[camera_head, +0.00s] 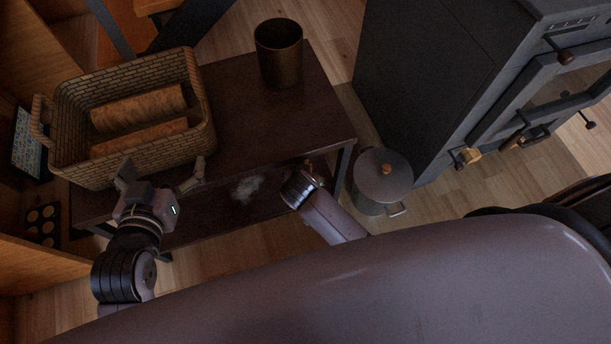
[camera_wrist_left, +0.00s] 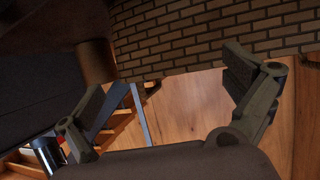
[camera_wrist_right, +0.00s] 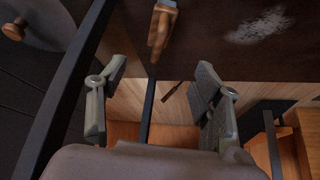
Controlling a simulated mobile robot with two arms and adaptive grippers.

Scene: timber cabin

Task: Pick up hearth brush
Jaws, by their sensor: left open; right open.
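A wooden piece with a pale grey end, which looks like the hearth brush (camera_wrist_right: 160,32), lies on the dark lower shelf in the right wrist view.
The basket holds logs (camera_head: 140,106) on the dark table (camera_head: 250,128), beside a bronze bucket (camera_head: 279,52). A lidded grey pot (camera_head: 381,182) stands on the floor right of the table, near the stove (camera_head: 430,80). A whitish ash patch (camera_wrist_right: 262,25) marks the lower shelf.

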